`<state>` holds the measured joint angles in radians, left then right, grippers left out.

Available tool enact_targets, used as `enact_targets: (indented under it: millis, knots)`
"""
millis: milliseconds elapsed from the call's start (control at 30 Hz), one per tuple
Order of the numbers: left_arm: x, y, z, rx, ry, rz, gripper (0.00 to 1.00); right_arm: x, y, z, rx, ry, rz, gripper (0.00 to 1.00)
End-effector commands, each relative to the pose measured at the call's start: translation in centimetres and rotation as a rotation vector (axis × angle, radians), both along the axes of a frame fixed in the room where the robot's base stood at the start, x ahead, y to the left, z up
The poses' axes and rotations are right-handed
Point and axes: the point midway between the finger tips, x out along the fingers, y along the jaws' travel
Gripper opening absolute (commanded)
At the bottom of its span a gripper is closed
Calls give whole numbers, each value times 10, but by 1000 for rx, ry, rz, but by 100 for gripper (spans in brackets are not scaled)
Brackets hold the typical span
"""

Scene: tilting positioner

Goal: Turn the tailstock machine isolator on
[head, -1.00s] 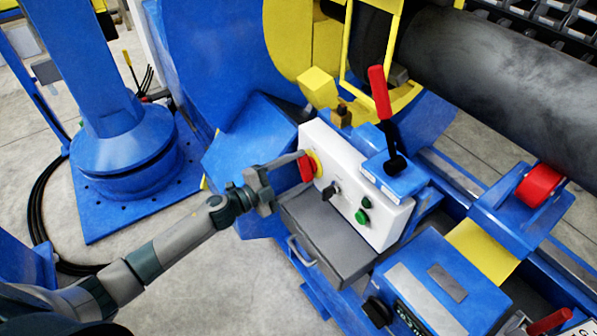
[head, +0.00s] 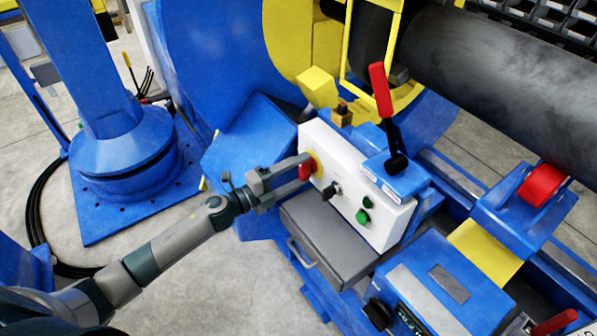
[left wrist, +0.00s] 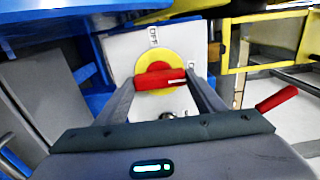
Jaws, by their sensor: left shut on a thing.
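The isolator has a red handle (head: 305,171) on a yellow round plate (head: 316,160), at the left end of a white control panel (head: 343,185). In the left wrist view the red handle (left wrist: 158,79) lies nearly level across the yellow disc (left wrist: 160,56). A pale mark shows near its right end. A label above the disc appears to read OFF; a smaller label right of it is hard to read. My left gripper (head: 303,168) is shut on the handle, one finger at each end in the wrist view. My right gripper is not in view.
The panel also carries a black selector knob (head: 331,190) and green buttons (head: 363,216). A red-handled lever (head: 380,92) rises behind it. A grey drawer box (head: 325,240) with a handle sits just below.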

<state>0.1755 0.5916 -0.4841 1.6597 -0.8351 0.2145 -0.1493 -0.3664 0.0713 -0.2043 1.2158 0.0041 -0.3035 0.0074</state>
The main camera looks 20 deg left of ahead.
Motion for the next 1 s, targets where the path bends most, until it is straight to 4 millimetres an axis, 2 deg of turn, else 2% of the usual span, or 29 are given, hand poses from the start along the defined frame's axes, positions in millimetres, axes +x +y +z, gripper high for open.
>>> enact_targets:
  millis: [200, 233, 300, 733, 1000]
  knots:
    - [-1, 0, -2, 5, 0, -1, 40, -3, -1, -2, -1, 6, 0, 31]
    - [-1, 0, -2, 5, 0, -1, 70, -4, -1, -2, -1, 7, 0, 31]
    - [-1, 0, -2, 5, 0, -1, 81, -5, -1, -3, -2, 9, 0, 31]
    - [-3, 3, -1, 1, 0, 0, 81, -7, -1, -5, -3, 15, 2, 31]
    - [-27, 21, -3, 4, 1, 0, 81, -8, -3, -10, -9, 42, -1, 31]
